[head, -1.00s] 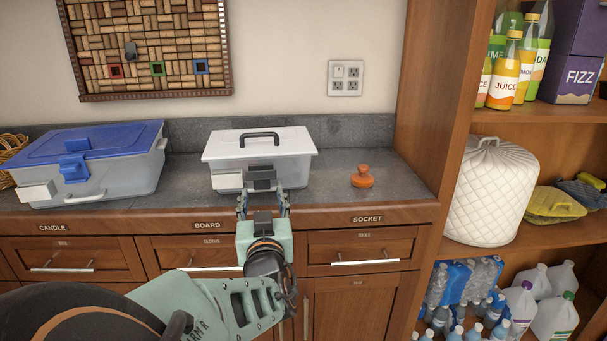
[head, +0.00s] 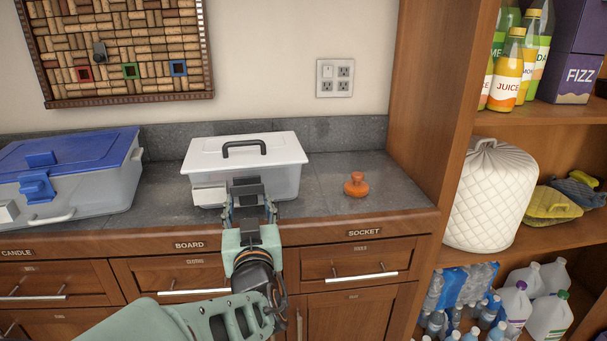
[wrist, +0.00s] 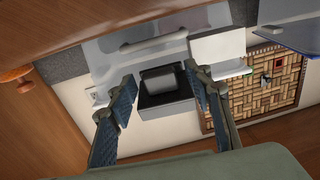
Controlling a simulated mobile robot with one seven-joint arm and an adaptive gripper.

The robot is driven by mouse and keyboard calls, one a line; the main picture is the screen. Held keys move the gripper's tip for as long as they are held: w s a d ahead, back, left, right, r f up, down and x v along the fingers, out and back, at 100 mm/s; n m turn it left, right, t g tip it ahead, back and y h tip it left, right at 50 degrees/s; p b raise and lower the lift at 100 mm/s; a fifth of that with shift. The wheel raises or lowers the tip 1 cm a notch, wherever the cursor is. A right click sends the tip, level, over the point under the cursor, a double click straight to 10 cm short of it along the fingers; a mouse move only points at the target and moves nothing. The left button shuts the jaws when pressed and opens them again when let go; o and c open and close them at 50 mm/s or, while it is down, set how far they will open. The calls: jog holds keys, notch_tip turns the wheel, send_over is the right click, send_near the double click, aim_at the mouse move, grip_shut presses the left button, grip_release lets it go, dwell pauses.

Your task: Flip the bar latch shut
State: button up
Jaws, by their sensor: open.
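A dark grey latch (head: 247,186) sits on the front of a clear box (head: 286,182) with a white lid (head: 247,148). In the wrist view the latch (wrist: 160,82) is a dark block with a lighter raised part. Its exact position, flipped up or down, is hard to tell. My gripper (head: 249,208) is open in front of the latch, with its lower part hidden behind the fingers. In the wrist view my gripper (wrist: 159,86) has one finger on each side of the latch. Nothing is held, and I cannot tell whether a finger touches it.
A blue-lidded box (head: 70,150) with a blue latch (head: 38,187) stands to the left. An orange knobbed object (head: 356,185) sits on the counter (head: 325,196) to the right. Shelves stand at the far right. The counter between box and orange object is clear.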

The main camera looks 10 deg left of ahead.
jog(key=c, duration=1.1)
jog(key=shift+r, duration=0.1)
jog(key=shift+c, duration=0.2)
jog(key=shift+r+p, duration=0.1)
jog(key=shift+p, duration=0.25)
